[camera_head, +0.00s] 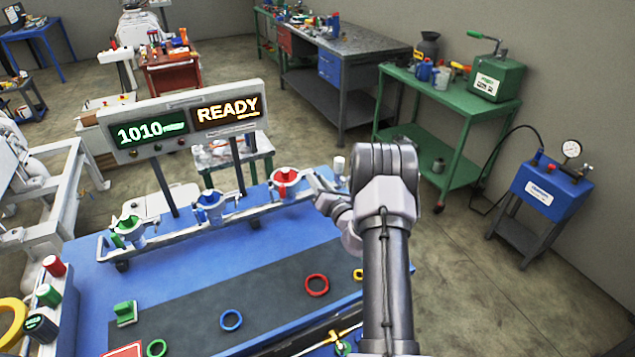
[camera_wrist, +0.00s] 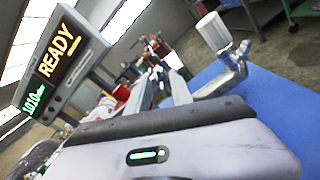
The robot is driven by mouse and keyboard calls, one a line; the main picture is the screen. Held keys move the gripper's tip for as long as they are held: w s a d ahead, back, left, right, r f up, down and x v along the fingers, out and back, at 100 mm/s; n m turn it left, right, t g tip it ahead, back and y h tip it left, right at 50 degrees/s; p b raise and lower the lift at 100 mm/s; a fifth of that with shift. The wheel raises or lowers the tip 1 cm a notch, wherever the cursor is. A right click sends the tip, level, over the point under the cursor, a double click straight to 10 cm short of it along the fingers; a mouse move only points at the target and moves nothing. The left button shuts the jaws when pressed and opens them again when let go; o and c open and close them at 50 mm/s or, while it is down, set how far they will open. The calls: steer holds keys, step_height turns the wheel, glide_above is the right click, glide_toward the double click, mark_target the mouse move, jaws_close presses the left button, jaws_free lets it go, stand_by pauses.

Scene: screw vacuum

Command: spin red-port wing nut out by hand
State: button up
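The red port (camera_head: 286,185) is the rightmost of three coloured ports on a metal rail, with a red wing nut (camera_head: 285,175) on its top. My gripper (camera_head: 313,180) is just right of the red port in the head view, its fingers pointing left towards it. In the wrist view my gripper (camera_wrist: 161,78) shows two fingers apart with an empty gap between them. A red part (camera_wrist: 121,93) shows there just left of the left finger. Whether a finger touches the nut cannot be told.
The blue port (camera_head: 209,208) and green port (camera_head: 130,231) stand left along the rail. A white-capped fitting (camera_wrist: 213,30) stands right of the fingers. A display (camera_head: 188,118) reading 1010 and READY rises behind. Coloured rings (camera_head: 317,285) lie on the dark mat.

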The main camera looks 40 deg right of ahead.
jaws_close()
steer(key=shift+n, duration=0.3)
steer(key=n+b, duration=0.4)
steer(key=n, duration=0.4)
steer(key=n+b, duration=0.3)
steer(key=n, duration=0.5)
steer(key=a+n+b, duration=0.1)
steer(key=n+b, duration=0.3)
steer(key=n, duration=0.4)
steer(key=shift+w+f+b, duration=0.1)
steer(key=shift+f+b, duration=0.15)
steer(key=shift+b, duration=0.1)
steer(key=shift+n, duration=0.3)
steer(key=shift+o, duration=0.7)
jaws_free()
